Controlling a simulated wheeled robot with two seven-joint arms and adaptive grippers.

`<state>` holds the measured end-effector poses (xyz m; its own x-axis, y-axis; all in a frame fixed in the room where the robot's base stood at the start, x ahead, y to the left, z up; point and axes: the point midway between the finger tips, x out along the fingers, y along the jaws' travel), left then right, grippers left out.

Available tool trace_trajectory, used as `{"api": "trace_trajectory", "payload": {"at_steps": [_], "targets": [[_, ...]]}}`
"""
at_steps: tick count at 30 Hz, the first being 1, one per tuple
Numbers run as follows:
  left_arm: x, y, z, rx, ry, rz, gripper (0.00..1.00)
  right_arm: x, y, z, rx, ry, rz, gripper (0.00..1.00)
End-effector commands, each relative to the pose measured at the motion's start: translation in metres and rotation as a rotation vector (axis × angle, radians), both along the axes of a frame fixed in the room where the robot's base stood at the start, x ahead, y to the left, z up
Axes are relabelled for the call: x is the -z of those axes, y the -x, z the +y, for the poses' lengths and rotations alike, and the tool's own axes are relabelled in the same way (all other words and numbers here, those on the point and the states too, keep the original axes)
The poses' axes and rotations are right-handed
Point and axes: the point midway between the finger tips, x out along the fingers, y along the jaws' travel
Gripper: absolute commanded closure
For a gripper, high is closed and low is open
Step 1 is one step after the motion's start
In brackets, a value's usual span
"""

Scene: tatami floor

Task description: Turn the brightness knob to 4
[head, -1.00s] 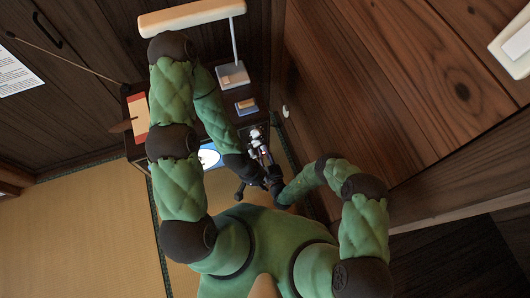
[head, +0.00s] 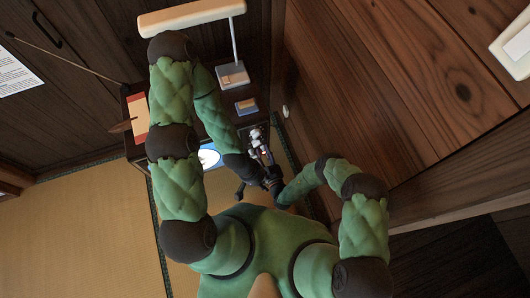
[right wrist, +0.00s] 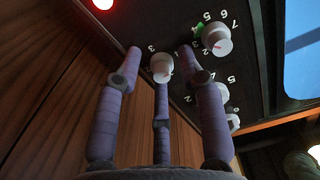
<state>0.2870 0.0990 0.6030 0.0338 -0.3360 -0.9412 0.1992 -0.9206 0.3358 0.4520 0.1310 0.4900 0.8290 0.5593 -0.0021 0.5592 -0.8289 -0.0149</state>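In the right wrist view a dark panel carries several white knobs. No brightness label is readable. In the head view my right gripper (head: 260,147) is small, beside the desk. My left gripper (head: 241,190) is lower, dark, its fingers unclear.
A red light (right wrist: 103,3) glows on the panel, and a blue screen (right wrist: 303,50) is at its right. In the head view a desk lamp (head: 192,17) stands near a small blue and tan object (head: 246,106). A wooden wall (head: 390,90) closes the right side.

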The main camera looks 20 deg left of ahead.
Motion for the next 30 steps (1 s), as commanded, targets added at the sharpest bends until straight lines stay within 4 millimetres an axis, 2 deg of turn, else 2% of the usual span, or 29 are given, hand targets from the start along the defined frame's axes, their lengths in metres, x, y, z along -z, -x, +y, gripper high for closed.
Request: {"api": "trace_trajectory", "payload": {"at_steps": [16, 22, 30], "targets": [[0.0, 0.0, 0.0, 0.0, 0.0, 0.0, 0.6, 0.001, 0.053, -0.038, 0.004, 0.001, 0.004, 0.6], [0.0, 0.0, 0.0, 0.0, 0.0, 0.0, 0.6, 0.001, 0.061, -0.042, 0.002, 0.001, 0.002, 0.6], [0.0, 0.0, 0.0, 0.0, 0.0, 0.0, 0.6, 0.0, 0.062, -0.042, 0.001, 0.001, 0.001, 0.6]]}}
